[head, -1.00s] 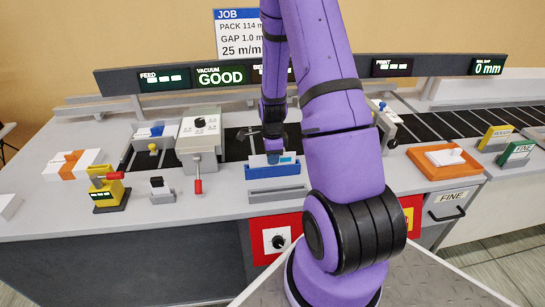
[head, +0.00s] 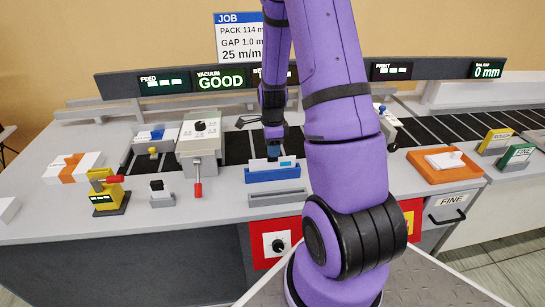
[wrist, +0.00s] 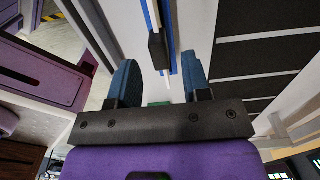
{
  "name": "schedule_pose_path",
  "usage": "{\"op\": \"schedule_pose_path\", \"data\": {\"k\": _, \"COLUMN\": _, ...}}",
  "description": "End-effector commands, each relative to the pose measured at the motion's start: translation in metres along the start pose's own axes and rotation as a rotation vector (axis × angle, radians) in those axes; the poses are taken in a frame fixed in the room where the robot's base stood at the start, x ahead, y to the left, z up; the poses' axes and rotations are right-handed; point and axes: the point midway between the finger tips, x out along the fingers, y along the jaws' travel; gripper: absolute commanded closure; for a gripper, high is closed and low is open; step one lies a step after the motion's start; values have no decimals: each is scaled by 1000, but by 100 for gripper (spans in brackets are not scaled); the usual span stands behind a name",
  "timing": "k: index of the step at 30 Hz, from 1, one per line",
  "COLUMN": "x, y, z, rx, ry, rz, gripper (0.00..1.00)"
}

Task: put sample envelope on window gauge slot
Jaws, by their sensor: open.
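A blue holder (head: 272,176) stands on the bench with a white piece, likely the sample envelope (head: 259,165), upright in it. A light blue patch shows at its right. A grey slotted bar (head: 277,198), perhaps the window gauge slot, lies in front of the holder and looks empty. My gripper (head: 273,152) is just above the holder and hides the middle of the white piece. In the wrist view my gripper (wrist: 160,80) is open, its two dark teal fingers apart. A dark block (wrist: 157,46) and blue-and-white strips show between and beyond them. I cannot tell whether the fingers touch anything.
A grey gauge box with a red-tipped lever (head: 199,143) stands left of the holder. A yellow device (head: 105,192) and a small grey stand (head: 161,194) are further left. An orange tray (head: 444,164) is at right. A dark conveyor runs behind.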

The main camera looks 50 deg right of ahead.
Motion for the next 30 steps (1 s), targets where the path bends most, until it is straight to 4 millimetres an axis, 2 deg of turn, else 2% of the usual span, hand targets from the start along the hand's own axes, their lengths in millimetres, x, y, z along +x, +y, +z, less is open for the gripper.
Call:
{"op": "schedule_pose_path", "data": {"k": 1, "x": -11, "y": -1, "z": 1, "rx": -1, "ry": -1, "rz": -6, "gripper": 56}}
{"op": "schedule_pose_path", "data": {"k": 6, "x": -38, "y": 0, "z": 1, "rx": -2, "ry": -1, "rz": -4, "gripper": 56}}
{"op": "schedule_pose_path", "data": {"k": 17, "x": -70, "y": 2, "z": 4, "rx": -31, "ry": -4, "rz": -8, "gripper": 56}}
{"op": "schedule_pose_path", "data": {"k": 23, "x": -110, "y": 17, "z": 25, "rx": -230, "ry": -23, "rz": -52, "gripper": 56}}
{"op": "schedule_pose_path", "data": {"k": 30, "x": -168, "y": 50, "z": 54, "rx": -569, "ry": -37, "rz": -125, "gripper": 56}}
